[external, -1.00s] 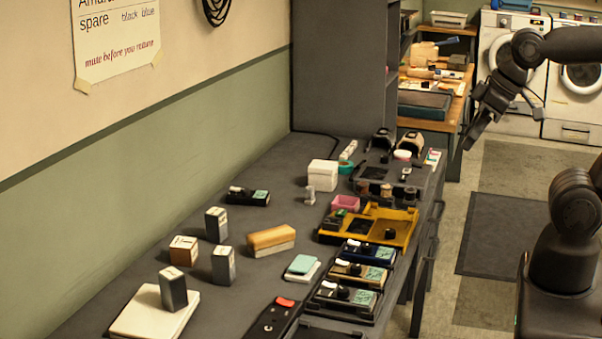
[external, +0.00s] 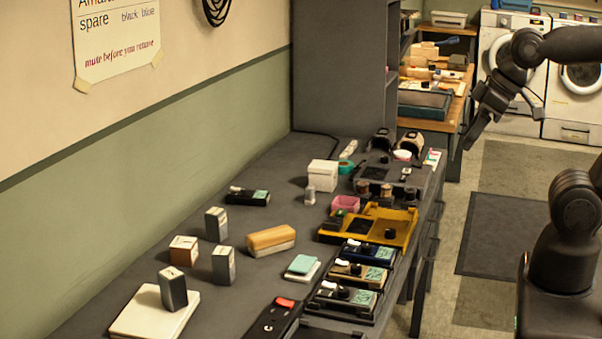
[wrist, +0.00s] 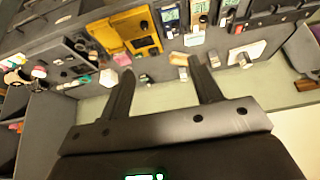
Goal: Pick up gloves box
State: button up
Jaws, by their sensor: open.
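A plain white box (external: 322,174) stands on the dark table near the tall grey cabinet. It may be the gloves box, but I can read no label on it. My gripper (external: 462,145) hangs over the aisle right of the table, well apart from the box. In the wrist view my gripper (wrist: 161,65) has its two fingers spread, with nothing held between them.
A wooden-topped block (external: 271,239) and several small upright boxes stand on the left. The cabinet (external: 340,75) rises behind the white box.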

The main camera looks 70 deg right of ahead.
jog(key=shift+o, duration=0.2)
jog(key=shift+o, duration=1.2)
